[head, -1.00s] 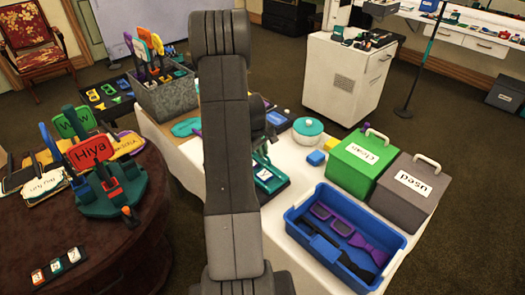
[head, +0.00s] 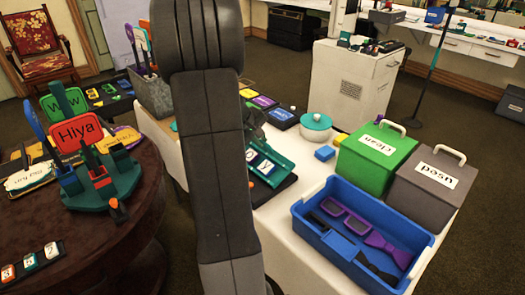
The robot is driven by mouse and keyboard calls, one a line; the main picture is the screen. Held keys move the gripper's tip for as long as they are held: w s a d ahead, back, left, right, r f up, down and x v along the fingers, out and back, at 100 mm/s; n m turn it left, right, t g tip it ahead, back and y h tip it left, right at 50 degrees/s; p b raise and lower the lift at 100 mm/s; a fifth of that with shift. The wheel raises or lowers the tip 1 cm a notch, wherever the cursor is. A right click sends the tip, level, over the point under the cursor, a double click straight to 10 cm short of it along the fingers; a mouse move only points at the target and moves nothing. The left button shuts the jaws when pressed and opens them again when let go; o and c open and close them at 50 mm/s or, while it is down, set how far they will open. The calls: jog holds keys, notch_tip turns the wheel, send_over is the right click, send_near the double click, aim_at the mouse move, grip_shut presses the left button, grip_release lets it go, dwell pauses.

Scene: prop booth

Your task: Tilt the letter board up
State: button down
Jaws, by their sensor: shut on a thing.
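The letter board (head: 284,168) is a teal panel with white lettered tiles, in the middle of the head view on the white table. It stands tilted up off a dark base (head: 280,189), its face turned toward me. My arm hides its left part. My gripper (head: 252,130) shows only in part as dark shapes past the arm's right edge. It is at the board's upper left edge and shut on the board; the fingertips are hard to make out.
The green box (head: 372,150), grey box (head: 432,185) and blue tray (head: 318,235) fill the table's right side. A round table (head: 130,235) with signs stands left.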

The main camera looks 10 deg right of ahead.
jog(key=shift+s+a+r+b, duration=0.15)
jog(key=shift+s+a+b, duration=0.15)
jog(key=shift+a+b, duration=0.1)
jog(key=shift+s+a, duration=0.1)
jog(key=shift+a, duration=0.05)
jog(key=shift+s+a, duration=0.1)
dwell(0.3)
jog(key=c, duration=1.5)
grip_release()
jog(key=shift+a, duration=0.1)
jog(key=shift+r, duration=0.1)
